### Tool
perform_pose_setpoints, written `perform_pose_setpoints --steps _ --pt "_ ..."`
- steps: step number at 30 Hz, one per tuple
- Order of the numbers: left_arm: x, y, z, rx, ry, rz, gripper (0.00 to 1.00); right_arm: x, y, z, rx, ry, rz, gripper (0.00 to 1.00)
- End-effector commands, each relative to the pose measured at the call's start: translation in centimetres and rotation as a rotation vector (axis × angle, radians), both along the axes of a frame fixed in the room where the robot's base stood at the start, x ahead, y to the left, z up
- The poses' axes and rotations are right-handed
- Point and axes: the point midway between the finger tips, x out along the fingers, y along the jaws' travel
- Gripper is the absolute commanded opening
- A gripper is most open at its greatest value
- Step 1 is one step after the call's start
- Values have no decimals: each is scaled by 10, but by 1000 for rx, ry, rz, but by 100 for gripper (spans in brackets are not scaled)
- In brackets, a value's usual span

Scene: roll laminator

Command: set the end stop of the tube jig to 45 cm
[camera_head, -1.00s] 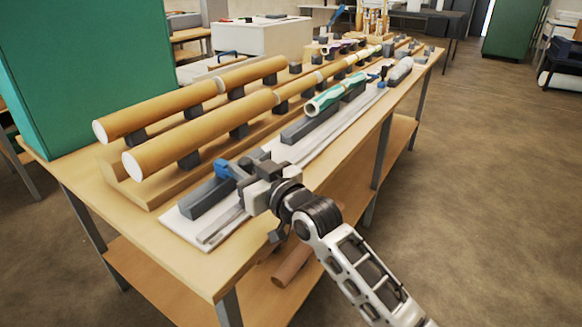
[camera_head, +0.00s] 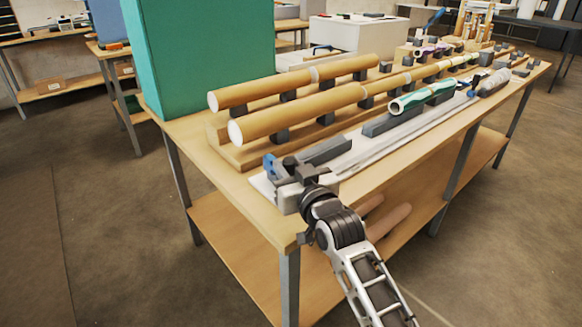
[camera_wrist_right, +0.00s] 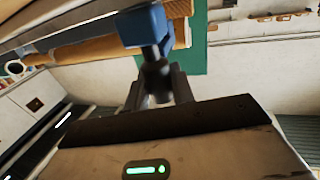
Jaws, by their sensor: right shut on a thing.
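The tube jig (camera_head: 375,151) is a long pale base with a rail and dark grey support blocks along the table's front edge. The end stop (camera_head: 270,167) is a blue block close to the jig's near left end. It also shows in the right wrist view (camera_wrist_right: 144,27), on a dark stem. My right gripper (camera_head: 293,182) is at the stop, its fingers (camera_wrist_right: 157,85) shut around that stem. Any scale marks and the stop's setting are not readable. A green and white tube (camera_head: 422,97) lies on the jig's farther blocks. My left gripper is out of view.
Two rows of brown cardboard tubes (camera_head: 297,115) lie on dark supports behind the jig. A large green box (camera_head: 205,50) stands at the table's left back. More tubes lie on the lower shelf (camera_head: 235,235). Floor in front of the table is clear.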

Motion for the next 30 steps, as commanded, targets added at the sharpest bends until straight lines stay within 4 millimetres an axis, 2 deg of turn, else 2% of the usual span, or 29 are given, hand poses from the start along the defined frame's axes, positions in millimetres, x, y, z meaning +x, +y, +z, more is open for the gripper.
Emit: perform_pose_setpoints --steps 1,3,11,16,20,30 --pt "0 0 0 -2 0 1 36 -3 4 -1 3 1 9 30" --pt "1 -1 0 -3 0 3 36 -3 5 -1 4 2 9 45" --pt "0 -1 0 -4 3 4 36 -2 2 -1 1 2 5 45" --pt "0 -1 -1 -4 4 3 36 -10 -3 -2 1 2 4 45" --pt "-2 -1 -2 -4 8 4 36 -30 -14 -2 1 2 5 45" --pt "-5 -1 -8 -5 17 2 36 -102 -52 -3 1 3 7 45"
